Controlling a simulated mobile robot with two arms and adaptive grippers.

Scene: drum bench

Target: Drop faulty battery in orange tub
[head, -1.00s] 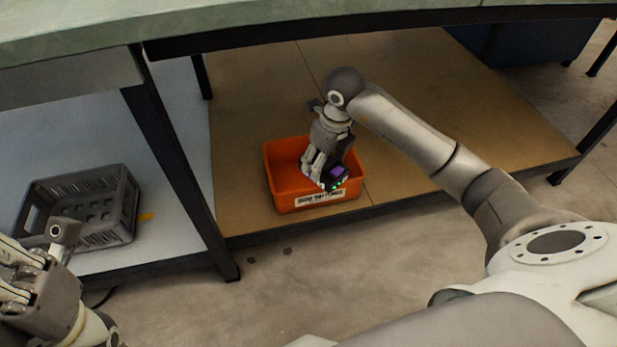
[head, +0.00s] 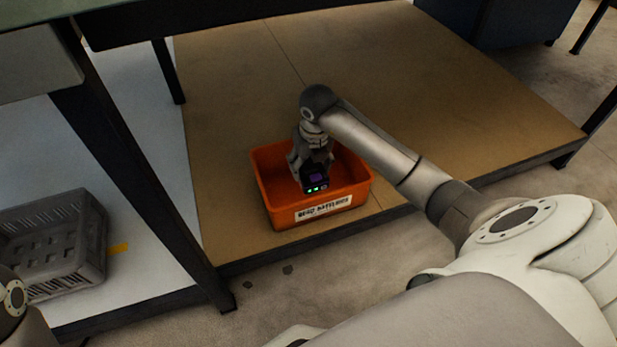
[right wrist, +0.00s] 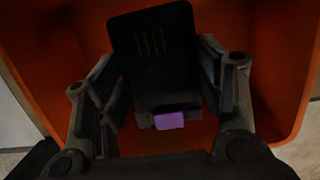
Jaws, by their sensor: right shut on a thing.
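The orange tub (head: 277,203) stands on the brown lower shelf, with a white label on its front wall. My right gripper (head: 309,172) points down over the tub's opening and is shut on the battery (head: 316,186). The battery is a dark block with a purple patch and small green lights. In the right wrist view the battery (right wrist: 155,45) sits between the two fingers, with the orange tub (right wrist: 284,60) around and behind it. I cannot tell whether the battery touches the tub's floor. My left gripper is out of the head view; only part of that arm shows.
A grey crate (head: 52,245) stands on the pale shelf at the left. A dark table leg (head: 140,165) rises between it and the orange tub. The bench's dark front beam (head: 210,18) runs overhead. The brown shelf (head: 440,95) is clear behind and right of the tub.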

